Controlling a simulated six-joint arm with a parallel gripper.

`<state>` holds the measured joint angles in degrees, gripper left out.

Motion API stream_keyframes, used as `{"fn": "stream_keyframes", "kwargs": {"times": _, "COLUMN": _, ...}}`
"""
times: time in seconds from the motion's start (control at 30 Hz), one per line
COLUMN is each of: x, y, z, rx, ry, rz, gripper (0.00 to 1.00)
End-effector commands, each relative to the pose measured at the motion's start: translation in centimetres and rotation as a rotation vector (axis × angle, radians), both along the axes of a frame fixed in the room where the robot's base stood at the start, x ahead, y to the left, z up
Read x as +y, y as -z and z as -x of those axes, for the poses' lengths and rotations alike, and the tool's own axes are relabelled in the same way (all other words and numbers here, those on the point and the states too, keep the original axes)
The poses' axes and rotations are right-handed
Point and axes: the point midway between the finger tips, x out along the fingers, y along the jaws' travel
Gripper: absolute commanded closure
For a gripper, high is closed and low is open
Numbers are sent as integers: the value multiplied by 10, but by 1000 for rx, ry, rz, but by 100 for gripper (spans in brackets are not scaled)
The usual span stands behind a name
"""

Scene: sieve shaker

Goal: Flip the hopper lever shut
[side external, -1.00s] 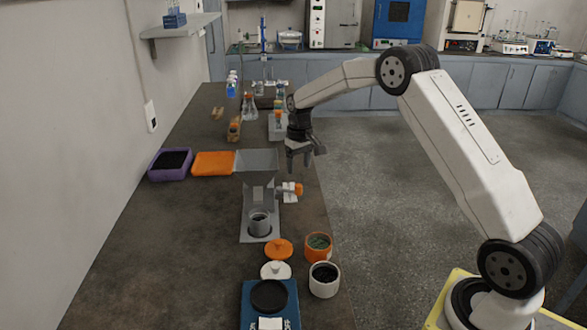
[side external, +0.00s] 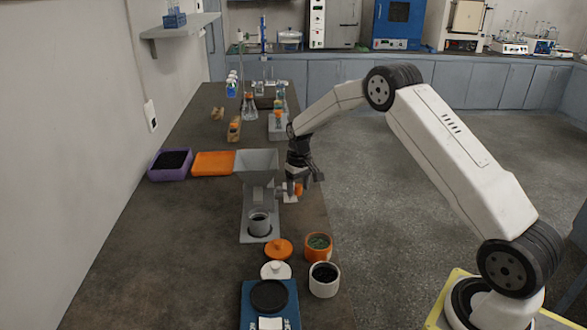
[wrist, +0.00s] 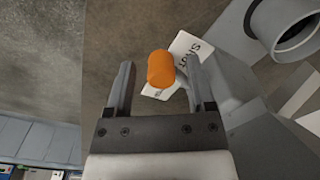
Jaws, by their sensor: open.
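The grey hopper (side external: 257,163) stands on its grey base plate (side external: 249,226) on the bench, with a grey cup (side external: 259,223) below its outlet. The lever's orange knob (side external: 298,189) is on the hopper's right side. In the wrist view the orange knob (wrist: 161,69) lies between the tips of my open gripper (wrist: 158,85), closer to the right finger, with no clear contact. A white label (wrist: 187,60) with dark lettering is beside the knob. In the side view my gripper (side external: 298,185) is at the hopper's right, and partly overlaps the knob.
An orange jar (side external: 318,247), a white jar (side external: 324,280) and a blue scale (side external: 270,305) stand nearer the camera. A purple tray (side external: 170,164) and an orange tray (side external: 213,163) are left of the hopper. Glassware stands farther back. The bench's left foreground is clear.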

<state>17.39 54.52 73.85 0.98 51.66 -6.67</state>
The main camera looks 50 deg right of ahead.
Motion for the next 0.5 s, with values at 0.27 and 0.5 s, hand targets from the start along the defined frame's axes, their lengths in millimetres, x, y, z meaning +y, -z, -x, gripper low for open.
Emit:
{"fn": "stream_keyframes", "kwargs": {"times": 0.27, "x": 0, "y": 0, "z": 0, "rx": 0, "ry": 0, "rz": 0, "gripper": 81}}
{"fn": "stream_keyframes", "kwargs": {"times": 0.5, "x": 0, "y": 0, "z": 0, "rx": -1, "ry": 5, "rz": 0, "gripper": 100}}
